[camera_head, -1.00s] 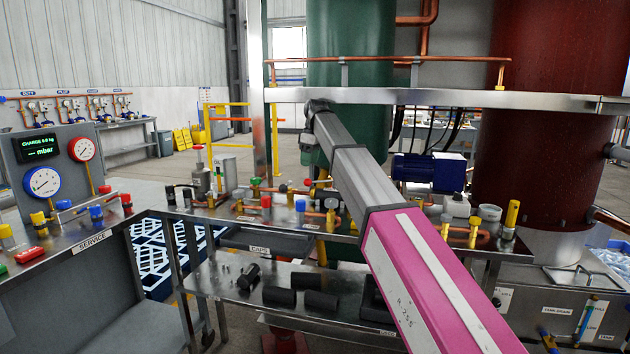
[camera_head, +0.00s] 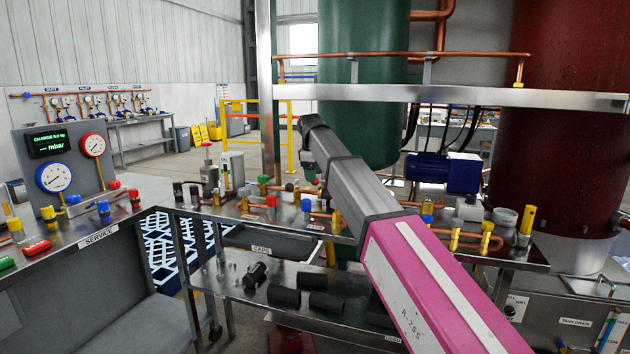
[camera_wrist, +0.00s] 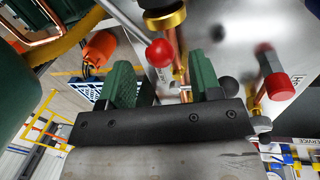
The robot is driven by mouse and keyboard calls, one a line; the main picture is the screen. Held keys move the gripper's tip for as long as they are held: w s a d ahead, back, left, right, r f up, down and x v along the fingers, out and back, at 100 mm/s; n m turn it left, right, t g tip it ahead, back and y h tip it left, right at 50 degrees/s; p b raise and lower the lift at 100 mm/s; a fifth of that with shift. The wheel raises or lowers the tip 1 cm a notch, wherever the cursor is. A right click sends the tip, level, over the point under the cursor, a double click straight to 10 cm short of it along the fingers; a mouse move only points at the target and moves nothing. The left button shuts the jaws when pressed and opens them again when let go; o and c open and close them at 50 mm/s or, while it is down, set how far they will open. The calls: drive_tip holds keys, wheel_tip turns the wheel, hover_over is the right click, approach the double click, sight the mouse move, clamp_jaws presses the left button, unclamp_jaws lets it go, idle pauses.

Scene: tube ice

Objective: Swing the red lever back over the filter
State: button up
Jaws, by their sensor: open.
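A red ball knob (camera_wrist: 160,53), which looks like the red lever's end, shows in the wrist view beside an upright copper pipe with a brass collar (camera_wrist: 165,19). My gripper (camera_wrist: 160,76) is open, with its two green fingers either side of the knob and pipe in the picture. I cannot tell how deep the knob sits between them, and no contact is clear. I cannot single out the filter for certain.
A red-capped fitting (camera_wrist: 279,84) stands right of the fingers in the wrist view, with an orange part (camera_wrist: 99,47) at left. In the head view, copper pipes and valves crowd the bench. A blue motor (camera_head: 442,172) and green tank (camera_head: 364,85) stand behind.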

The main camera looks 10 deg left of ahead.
drive_tip(key=shift+w+f, duration=0.15)
drive_tip(key=shift+f, duration=0.55)
drive_tip(key=shift+w+f, duration=0.1)
drive_tip(key=shift+f, duration=0.55)
clamp_jaws()
